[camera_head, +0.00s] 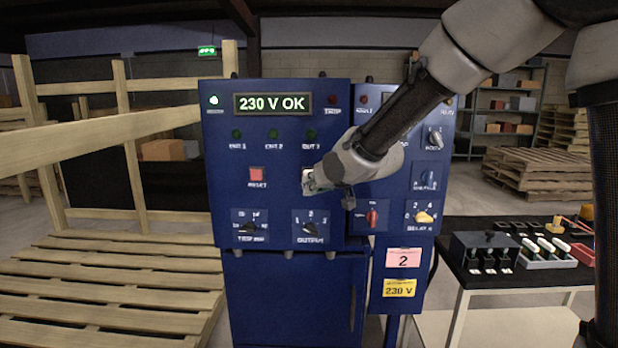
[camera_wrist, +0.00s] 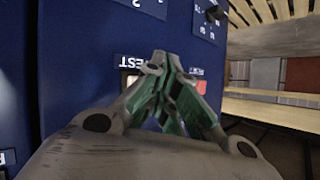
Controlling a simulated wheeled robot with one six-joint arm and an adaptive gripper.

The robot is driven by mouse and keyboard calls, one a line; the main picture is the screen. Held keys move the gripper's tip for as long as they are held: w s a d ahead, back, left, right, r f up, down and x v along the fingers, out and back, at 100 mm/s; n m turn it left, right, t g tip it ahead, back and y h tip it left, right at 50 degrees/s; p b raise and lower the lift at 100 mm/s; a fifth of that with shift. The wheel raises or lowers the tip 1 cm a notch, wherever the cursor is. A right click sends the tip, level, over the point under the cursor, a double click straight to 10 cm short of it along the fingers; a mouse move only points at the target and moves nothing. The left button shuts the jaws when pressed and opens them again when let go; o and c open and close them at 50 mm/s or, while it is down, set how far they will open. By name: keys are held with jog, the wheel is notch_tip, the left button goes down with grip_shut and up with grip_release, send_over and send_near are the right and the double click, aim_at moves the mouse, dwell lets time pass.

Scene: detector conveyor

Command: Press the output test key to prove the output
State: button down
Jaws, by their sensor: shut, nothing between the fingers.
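A blue control cabinet (camera_head: 280,215) faces me, with a lit display (camera_head: 272,104) reading "230 V OK". The pale output test key (camera_head: 308,176) is on its front, mostly covered by my gripper (camera_head: 318,182). In the wrist view, part of a label (camera_wrist: 132,62) reading "EST" shows just beside my fingers. My gripper is shut and empty, its fingertips together (camera_wrist: 162,62) at the key. I cannot tell whether they touch it. The OUT 1 (camera_head: 236,134), OUT 2 (camera_head: 273,134) and OUT 3 (camera_head: 310,135) lamps look unlit.
A red reset button (camera_head: 257,174) is left of the key. Rotary knobs sit below, including the output selector (camera_head: 310,229). A second blue panel (camera_head: 420,180) adjoins on the right. A black-topped table (camera_head: 480,225) stands at right, wooden racking (camera_head: 110,270) at left.

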jog(key=shift+w, duration=0.1)
jog(key=shift+w, duration=0.3)
jog(key=shift+w, duration=0.5)
dwell(0.6)
jog(key=shift+s, duration=0.95)
jog(key=shift+s+a, duration=0.1)
jog(key=shift+s, duration=2.4)
